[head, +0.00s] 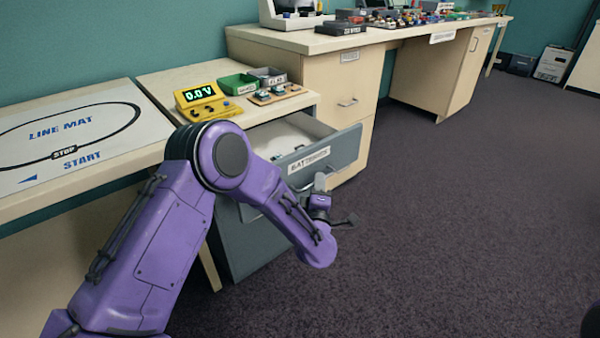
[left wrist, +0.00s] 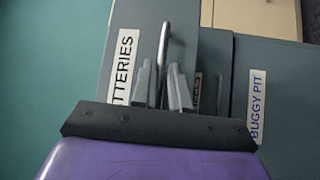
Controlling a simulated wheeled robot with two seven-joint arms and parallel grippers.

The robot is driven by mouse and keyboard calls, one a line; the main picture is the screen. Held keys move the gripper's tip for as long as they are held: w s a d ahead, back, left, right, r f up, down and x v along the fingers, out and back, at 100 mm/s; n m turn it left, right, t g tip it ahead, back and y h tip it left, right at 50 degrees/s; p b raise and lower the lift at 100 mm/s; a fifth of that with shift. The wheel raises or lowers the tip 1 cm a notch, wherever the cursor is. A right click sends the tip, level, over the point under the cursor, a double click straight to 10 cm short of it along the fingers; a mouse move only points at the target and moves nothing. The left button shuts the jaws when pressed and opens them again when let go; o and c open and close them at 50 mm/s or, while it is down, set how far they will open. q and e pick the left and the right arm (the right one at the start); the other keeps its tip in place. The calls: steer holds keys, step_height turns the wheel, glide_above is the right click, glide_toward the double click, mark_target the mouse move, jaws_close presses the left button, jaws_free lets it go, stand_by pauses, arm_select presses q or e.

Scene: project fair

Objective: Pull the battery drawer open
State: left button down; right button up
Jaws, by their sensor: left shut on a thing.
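The grey battery drawer (head: 345,150) is part of a grey cabinet under the small bench and stands out from it, open, with its pale inside showing. Its front carries a "BATTERIES" label (head: 309,160). My left gripper (head: 321,183) is at the drawer front, and my own arm hides part of the front and the cabinet below. In the left wrist view, the fingers of my left gripper (left wrist: 164,88) are shut on the metal bar handle (left wrist: 166,45), beside the label (left wrist: 122,65). My right gripper is not in view.
On the small bench stand a yellow meter (head: 205,103) reading 0.0 V, a green tray (head: 238,84) and a grey tray (head: 268,76). A line mat (head: 70,125) lies on the left table. The carpet (head: 450,230) to the right is clear.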

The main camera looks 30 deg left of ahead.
arm_select(q)
steer(key=s+d, duration=0.2)
steer(key=d, duration=0.4)
steer(key=shift+s+d, duration=0.25)
steer(key=shift+s, duration=0.15)
steer(key=c, duration=1.2)
jaws_free()
steer(key=p+v, duration=0.1)
steer(key=v, duration=0.9)
steer(key=shift+s+d, duration=0.15)
steer(key=shift+s, duration=0.1)
steer(key=shift+f, duration=0.1)
